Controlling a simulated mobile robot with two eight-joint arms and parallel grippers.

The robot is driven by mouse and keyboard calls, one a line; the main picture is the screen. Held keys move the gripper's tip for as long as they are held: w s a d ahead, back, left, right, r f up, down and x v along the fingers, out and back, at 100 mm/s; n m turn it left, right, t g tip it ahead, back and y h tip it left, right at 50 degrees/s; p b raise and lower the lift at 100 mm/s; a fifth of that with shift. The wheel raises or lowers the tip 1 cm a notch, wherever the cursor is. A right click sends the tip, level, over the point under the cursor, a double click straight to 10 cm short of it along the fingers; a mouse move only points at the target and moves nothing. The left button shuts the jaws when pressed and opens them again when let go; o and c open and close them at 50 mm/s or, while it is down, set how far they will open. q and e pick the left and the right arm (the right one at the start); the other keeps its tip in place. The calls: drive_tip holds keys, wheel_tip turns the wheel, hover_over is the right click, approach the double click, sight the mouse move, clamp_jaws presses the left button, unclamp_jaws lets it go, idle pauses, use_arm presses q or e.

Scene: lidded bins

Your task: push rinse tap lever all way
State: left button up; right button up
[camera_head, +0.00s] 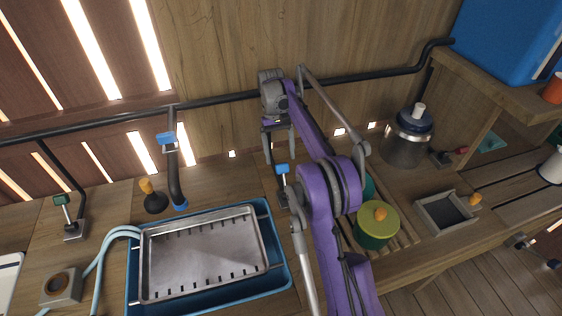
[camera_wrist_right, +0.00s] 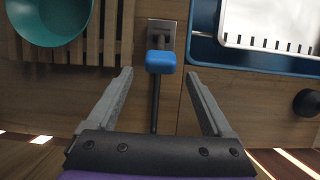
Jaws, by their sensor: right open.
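The lever with the blue knob (camera_head: 282,169) stands on the counter just right of the blue basin. In the right wrist view its blue knob (camera_wrist_right: 161,62), dark rod and grey base plate (camera_wrist_right: 161,33) show. My right gripper (camera_head: 281,153) is open above and behind the lever. In the wrist view the two fingers (camera_wrist_right: 160,74) lie on either side of the knob and rod, with gaps on both sides and no clear contact. A dark tap pipe (camera_head: 174,170) with blue bands comes down behind the basin. My left gripper is not in view.
The blue basin (camera_head: 283,275) holds a metal tray (camera_head: 205,252). A green lidded pot (camera_head: 376,227) stands on slats right of my arm. A black pipe runs along the wall.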

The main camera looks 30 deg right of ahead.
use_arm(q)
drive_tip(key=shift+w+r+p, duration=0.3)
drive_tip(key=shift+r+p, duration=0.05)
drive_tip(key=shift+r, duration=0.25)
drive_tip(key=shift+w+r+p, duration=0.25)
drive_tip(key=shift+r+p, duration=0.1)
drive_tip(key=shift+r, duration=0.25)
use_arm(e)
drive_tip(key=v, duration=0.7)
drive_tip(key=s+a+r+n+t+h, duration=0.1)
drive_tip(key=s+a+r+t, duration=0.15)
drive_tip(key=s+a, duration=0.4)
drive_tip(key=s+a+r+n+t+h, duration=0.1)
drive_tip(key=s+a+r+t, duration=0.15)
drive_tip(key=s+a, duration=0.35)
drive_tip(key=s+a+f+t, duration=0.2)
drive_tip(key=s+a+f, duration=0.2)
drive_tip(key=s, duration=0.3)
drive_tip(key=s+a+f+n+t, duration=0.1)
drive_tip(key=s+a+f+t, duration=0.2)
drive_tip(key=s+f, duration=0.4)
drive_tip(key=shift+s+a+f+n+y, duration=0.2)
drive_tip(key=shift+s+a+n+y, duration=0.1)
drive_tip(key=shift+s+a, duration=0.35)
